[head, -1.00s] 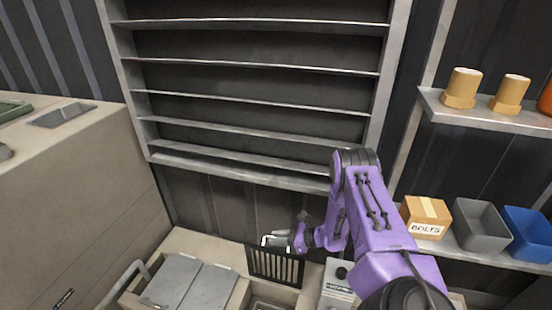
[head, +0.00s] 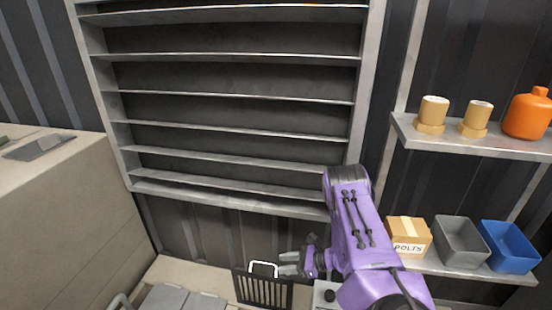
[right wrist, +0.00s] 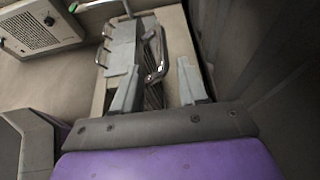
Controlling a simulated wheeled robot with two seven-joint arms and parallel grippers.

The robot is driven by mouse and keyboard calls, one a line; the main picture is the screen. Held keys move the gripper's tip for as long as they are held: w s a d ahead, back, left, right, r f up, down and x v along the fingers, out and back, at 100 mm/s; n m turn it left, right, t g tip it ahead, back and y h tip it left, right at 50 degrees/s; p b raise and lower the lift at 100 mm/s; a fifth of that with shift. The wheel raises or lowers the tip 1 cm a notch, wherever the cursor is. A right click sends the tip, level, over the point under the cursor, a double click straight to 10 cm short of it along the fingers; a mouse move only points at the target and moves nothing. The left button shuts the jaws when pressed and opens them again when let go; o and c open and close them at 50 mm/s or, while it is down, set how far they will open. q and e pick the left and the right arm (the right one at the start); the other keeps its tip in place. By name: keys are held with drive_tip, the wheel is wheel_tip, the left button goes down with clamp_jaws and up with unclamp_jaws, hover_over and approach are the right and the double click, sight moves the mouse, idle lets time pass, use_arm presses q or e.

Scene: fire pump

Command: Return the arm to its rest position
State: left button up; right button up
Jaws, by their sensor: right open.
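My right arm (head: 362,245) is purple and reaches in from the lower right in the head view. My right gripper (head: 289,264) is open and points left, just right of the pale handle (head: 263,266) of a dark slotted basket (head: 262,289). In the right wrist view the two grey fingers of my right gripper (right wrist: 158,88) stand apart. A metal handle (right wrist: 156,62) shows between and beyond them, with no clear contact. Nothing is seen held. My left gripper is not in view.
An empty slatted wall rack (head: 230,98) stands behind. Right shelves hold a BOLTS box (head: 408,237), a grey bin (head: 461,243), a blue bin (head: 510,247), two tan fittings (head: 432,115) and an orange bottle (head: 527,115). A beige cabinet (head: 65,220) stands at left.

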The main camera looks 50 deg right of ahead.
drive_tip(key=shift+r, duration=0.1)
idle(0.5)
drive_tip(key=a+r+n+g+h+p, duration=0.2)
drive_tip(key=a+r+n+h+p, duration=0.4)
drive_tip(key=a+n+p, duration=0.65)
drive_tip(key=s+a+r+n+g+h+p, duration=0.1)
drive_tip(key=s+a+r+n+g+p, duration=0.1)
drive_tip(key=s+n, duration=0.3)
drive_tip(key=s+a+r+n+g+h+p, duration=0.2)
drive_tip(key=s+a+r+n+g+p, duration=0.1)
drive_tip(key=s, duration=0.9)
wheel_tip(320, 180, up, 2)
drive_tip(key=a+n+g, duration=0.1)
drive_tip(key=n+g, duration=0.1)
drive_tip(key=n, duration=0.1)
drive_tip(key=shift+s+a+h, duration=0.15)
drive_tip(key=shift+s+h, duration=0.15)
drive_tip(key=shift+s, duration=0.1)
drive_tip(key=shift+r, duration=0.1)
